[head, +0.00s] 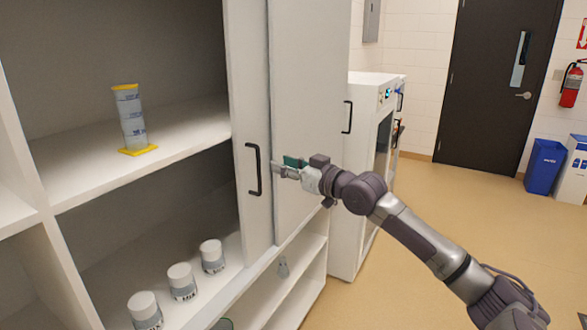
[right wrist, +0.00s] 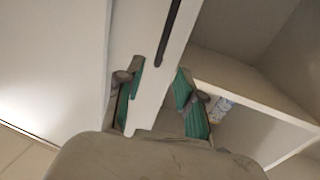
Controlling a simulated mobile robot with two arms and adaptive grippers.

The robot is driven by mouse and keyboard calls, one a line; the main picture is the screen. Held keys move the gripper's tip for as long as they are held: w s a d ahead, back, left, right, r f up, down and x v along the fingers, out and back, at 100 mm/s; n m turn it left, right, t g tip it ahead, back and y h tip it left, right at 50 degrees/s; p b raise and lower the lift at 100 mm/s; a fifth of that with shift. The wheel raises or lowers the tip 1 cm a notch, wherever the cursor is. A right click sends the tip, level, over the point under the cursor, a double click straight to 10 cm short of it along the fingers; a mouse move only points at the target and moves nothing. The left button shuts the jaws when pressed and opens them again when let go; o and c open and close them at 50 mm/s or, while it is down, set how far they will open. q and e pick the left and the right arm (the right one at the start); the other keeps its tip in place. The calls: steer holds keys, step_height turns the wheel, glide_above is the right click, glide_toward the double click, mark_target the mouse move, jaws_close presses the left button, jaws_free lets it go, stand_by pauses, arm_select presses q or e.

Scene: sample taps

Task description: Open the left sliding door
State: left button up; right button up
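The left sliding door (head: 250,80) is a white panel with a black bar handle (head: 253,170). In the head view it stands beside the right door panel (head: 308,80), leaving the cabinet's left part uncovered. My right gripper (head: 282,169) is just right of the handle, close to the door fronts. In the right wrist view, the green-padded fingers (right wrist: 160,88) are spread apart, with a white panel strip (right wrist: 148,40) showing between them. A dark handle (right wrist: 171,42) runs along this strip. I cannot tell whether the fingers touch it. My left gripper is not in view.
Open shelves hold a yellow-capped cylinder (head: 132,122) and white-lidded jars (head: 182,281). A white appliance (head: 362,150) stands right of the cabinet. The floor (head: 440,210) at right is mostly clear.

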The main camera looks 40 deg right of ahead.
steer(key=shift+s+d, duration=0.2)
steer(key=shift+s, duration=1.1)
